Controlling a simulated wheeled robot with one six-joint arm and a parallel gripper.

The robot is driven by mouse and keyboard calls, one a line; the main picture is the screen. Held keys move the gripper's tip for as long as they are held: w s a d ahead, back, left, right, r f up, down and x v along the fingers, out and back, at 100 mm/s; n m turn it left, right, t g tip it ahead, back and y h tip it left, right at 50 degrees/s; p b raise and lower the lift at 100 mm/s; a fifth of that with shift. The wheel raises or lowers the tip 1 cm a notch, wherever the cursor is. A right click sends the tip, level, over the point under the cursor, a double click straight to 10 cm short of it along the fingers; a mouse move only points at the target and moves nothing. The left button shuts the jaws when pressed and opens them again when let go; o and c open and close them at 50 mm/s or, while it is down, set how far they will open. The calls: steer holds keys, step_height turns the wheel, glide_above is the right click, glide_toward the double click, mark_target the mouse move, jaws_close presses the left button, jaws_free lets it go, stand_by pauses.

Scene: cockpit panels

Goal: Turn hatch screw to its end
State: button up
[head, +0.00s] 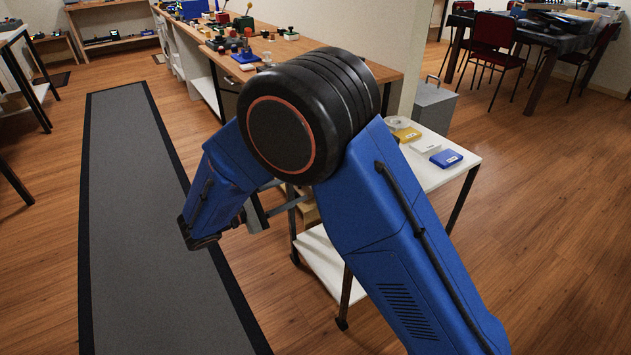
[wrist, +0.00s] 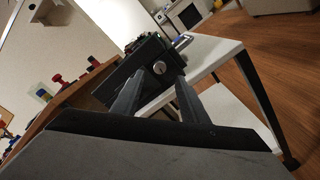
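In the wrist view a dark box-like unit (wrist: 135,68) stands at the white table's edge, with a round silver screw head (wrist: 159,68) on its near face. My gripper (wrist: 161,79) is open, with one finger on each side of the screw in the picture. The fingertips seem close to the unit's face; I cannot tell whether they touch the screw. In the head view my gripper is partly seen below my arm's black joint, pointing toward the white table, and the screw is hidden by my arm.
A white table (head: 455,172) stands to the right, bearing a yellow box (head: 407,134), a white box (head: 425,146) and a blue box (head: 446,158). A wooden workbench (head: 290,46) with small parts lies behind. A grey mat (head: 130,200) leaves clear floor at left.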

steer(key=x, duration=0.7)
steer(key=shift+w+d, duration=0.2)
jaws_close()
